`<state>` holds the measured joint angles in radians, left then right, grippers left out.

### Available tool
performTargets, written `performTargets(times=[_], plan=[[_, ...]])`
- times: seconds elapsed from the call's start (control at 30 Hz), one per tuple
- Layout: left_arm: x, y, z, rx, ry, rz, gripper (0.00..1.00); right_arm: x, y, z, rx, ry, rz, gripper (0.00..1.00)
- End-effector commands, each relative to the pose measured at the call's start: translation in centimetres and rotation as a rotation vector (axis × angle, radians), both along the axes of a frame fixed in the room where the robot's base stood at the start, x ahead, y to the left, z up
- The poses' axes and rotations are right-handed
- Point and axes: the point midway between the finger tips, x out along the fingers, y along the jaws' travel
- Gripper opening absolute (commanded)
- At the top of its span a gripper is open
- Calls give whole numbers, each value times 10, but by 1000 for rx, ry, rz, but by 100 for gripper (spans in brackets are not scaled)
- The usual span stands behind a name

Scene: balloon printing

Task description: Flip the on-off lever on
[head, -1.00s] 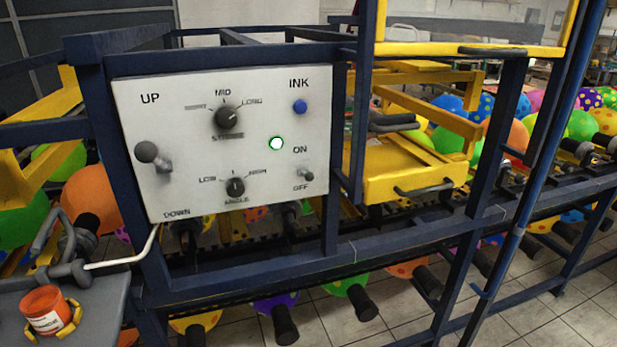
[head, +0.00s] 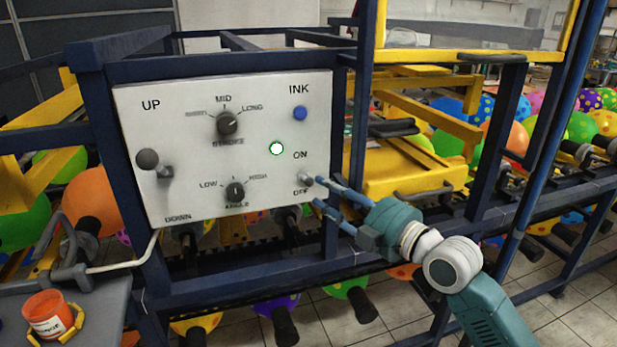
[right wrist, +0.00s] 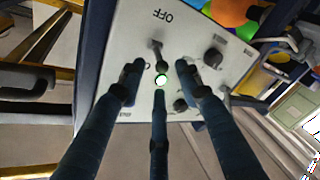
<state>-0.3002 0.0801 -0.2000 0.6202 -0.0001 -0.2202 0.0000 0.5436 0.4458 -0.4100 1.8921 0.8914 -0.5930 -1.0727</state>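The on-off lever (head: 307,181) is a small metal toggle at the lower right of the white control panel (head: 190,125), between the printed words ON and OFF. It also shows in the right wrist view (right wrist: 158,55), near the OFF label; I cannot tell for sure which way it is set. My right gripper (head: 318,191) is open in front of it, with its fingers spread and the upper fingertip close beside the lever in the head view. In the right wrist view the fingers (right wrist: 160,76) are apart and hold nothing. Contact is unclear. My left gripper is out of view.
A lit green-rimmed lamp (head: 276,148), a blue ink button (head: 299,113), two black knobs and a large up-down lever (head: 149,160) share the panel. A dark blue frame bar (head: 340,130) stands just right of it. An orange jar (head: 47,313) sits at lower left.

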Motion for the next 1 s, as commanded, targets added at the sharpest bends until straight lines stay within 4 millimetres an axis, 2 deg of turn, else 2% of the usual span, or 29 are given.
performTargets(times=[0.03,0.3,0.5,0.77,0.93,1.0], plan=[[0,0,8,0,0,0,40,8,8,5,4,1,1,34],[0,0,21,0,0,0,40,42,36,3,2,2,-1,34],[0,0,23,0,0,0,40,52,45,0,-1,1,0,34],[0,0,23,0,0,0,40,53,46,-1,-2,0,0,34],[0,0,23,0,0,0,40,52,46,-1,-1,2,0,2],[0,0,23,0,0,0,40,52,46,-1,-2,2,1,0]])
